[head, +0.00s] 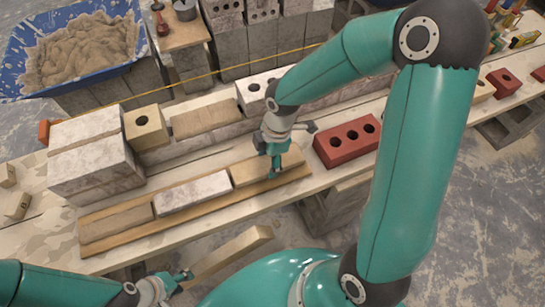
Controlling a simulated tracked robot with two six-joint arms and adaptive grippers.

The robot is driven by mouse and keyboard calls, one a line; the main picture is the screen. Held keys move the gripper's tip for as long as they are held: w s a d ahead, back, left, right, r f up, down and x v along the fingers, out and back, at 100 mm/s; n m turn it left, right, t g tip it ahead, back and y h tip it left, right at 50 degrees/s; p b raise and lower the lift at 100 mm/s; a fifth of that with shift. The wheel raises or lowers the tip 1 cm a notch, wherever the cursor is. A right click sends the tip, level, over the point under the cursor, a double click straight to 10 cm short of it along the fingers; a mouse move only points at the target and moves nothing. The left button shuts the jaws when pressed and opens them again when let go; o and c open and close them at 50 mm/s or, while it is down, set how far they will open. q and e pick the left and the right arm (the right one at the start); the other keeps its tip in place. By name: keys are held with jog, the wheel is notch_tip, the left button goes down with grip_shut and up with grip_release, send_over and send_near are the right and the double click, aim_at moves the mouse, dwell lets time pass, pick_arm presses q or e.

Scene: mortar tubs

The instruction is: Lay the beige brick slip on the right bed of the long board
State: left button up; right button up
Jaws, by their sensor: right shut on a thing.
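The long board (200,210) lies slanted along the front of the bench. Its left part carries a flat brown slab (116,224) and its middle a whitish slip (192,193). The beige brick slip (248,173) is at the board's right part, lined up with the others; the bed under it is hidden. My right gripper (275,170) points down and is shut on the slip near its right half. I cannot tell whether the slip touches the bed. My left gripper (184,276) is low in front of the bench, away from the board; its fingers are too small to read.
A red three-hole brick (347,144) lies just right of the board. Whitish blocks (92,155) and a tan holed brick (146,127) stand behind its left end. A wooden bar (230,252) lies near my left gripper. A blue mortar tub (128,70) is at back left.

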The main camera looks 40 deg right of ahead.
jog(key=o, duration=1.6)
